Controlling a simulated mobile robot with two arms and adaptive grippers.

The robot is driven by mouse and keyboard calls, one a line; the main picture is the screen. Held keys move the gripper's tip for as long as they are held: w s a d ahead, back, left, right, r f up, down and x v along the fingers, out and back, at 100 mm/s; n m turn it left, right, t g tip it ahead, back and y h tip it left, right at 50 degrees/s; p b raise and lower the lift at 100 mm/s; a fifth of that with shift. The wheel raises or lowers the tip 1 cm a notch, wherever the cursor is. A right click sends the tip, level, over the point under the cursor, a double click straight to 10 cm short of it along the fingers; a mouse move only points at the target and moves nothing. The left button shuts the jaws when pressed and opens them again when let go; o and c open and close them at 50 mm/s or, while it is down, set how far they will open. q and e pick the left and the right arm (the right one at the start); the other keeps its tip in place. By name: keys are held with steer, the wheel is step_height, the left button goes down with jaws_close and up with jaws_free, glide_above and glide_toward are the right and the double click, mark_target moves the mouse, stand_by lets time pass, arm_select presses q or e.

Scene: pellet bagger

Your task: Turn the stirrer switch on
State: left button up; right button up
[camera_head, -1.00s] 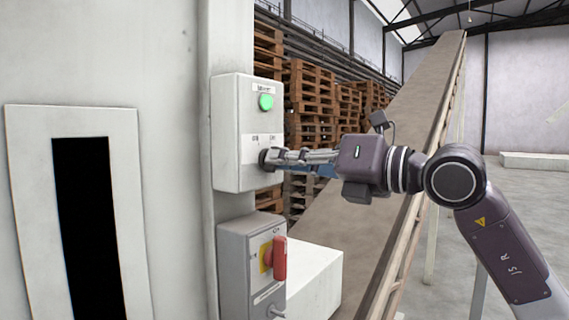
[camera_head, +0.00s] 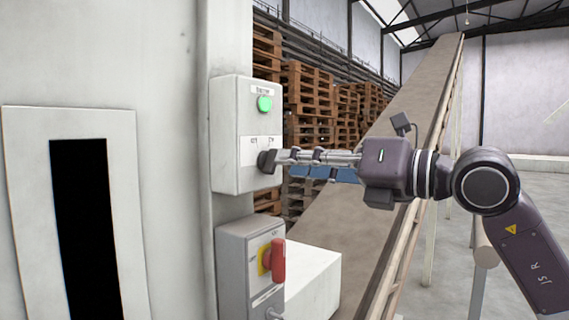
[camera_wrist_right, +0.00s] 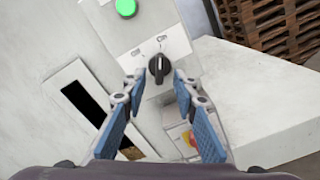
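The stirrer switch is a black rotary knob (camera_head: 266,161) low on the upper grey control box (camera_head: 231,130). In the right wrist view the knob (camera_wrist_right: 159,68) has a white mark, which leans toward the right-hand label relative to the box. The label text is too small to read surely. A bright green round lamp or button (camera_head: 264,104) is above it. My right gripper (camera_head: 282,158) is just right of the knob. In the wrist view its fingers (camera_wrist_right: 159,80) are apart and empty, with the knob beyond their tips. My left gripper is out of view.
A lower box (camera_head: 236,262) carries a red handle (camera_head: 279,260) on a yellow plate. A white block (camera_head: 312,280) stands beside it. A sloping conveyor (camera_head: 385,140) and stacked pallets (camera_head: 308,100) are behind. Open floor lies to the right.

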steer(key=v, duration=0.8)
steer(key=shift+s+d, duration=0.25)
steer(key=shift+d, duration=0.05)
